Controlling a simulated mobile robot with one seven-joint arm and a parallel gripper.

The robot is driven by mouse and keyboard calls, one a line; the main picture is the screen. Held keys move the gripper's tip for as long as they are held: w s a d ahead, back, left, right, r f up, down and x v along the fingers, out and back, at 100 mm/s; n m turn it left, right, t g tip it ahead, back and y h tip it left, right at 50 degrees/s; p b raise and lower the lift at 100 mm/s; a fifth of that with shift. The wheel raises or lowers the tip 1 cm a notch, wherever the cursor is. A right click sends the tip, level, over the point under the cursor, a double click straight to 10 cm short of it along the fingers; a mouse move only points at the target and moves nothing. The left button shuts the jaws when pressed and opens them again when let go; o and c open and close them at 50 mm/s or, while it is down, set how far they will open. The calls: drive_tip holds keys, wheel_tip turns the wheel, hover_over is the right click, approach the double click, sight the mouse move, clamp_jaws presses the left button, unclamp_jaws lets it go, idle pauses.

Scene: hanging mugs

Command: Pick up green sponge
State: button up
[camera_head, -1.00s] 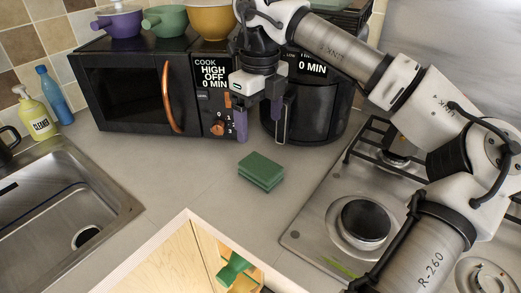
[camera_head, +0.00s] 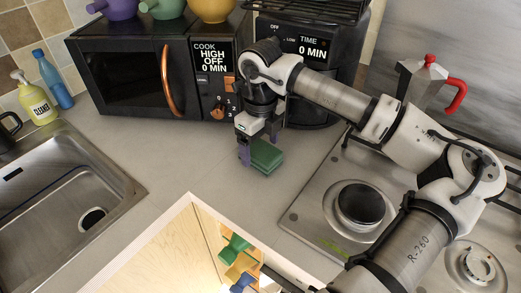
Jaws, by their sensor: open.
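The green sponge (camera_head: 265,157) lies flat on the grey counter (camera_head: 160,165), in front of the microwave and left of the stove. My gripper (camera_head: 258,150) points down right at the sponge, with its two fingers apart. The left finger (camera_head: 245,153) shows beside the sponge's left edge. The right finger is partly hidden at the sponge's back side. I cannot tell whether the fingers touch the sponge.
The black microwave (camera_head: 130,75) and an air fryer (camera_head: 312,60) stand behind. A sink (camera_head: 60,190) is at left, a gas stove (camera_head: 325,200) at right with a moka pot (camera_head: 425,82). An open drawer (camera_head: 190,205) holding coloured items is in front.

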sight(261, 149)
drive_tip(key=shift+f, duration=0.9)
drive_tip(key=shift+c, duration=0.4)
drive_tip(key=c, duration=1)
wheel_tip(261, 149, up, 20)
drive_tip(key=b, duration=0.2)
drive_tip(key=shift+b, duration=0.35)
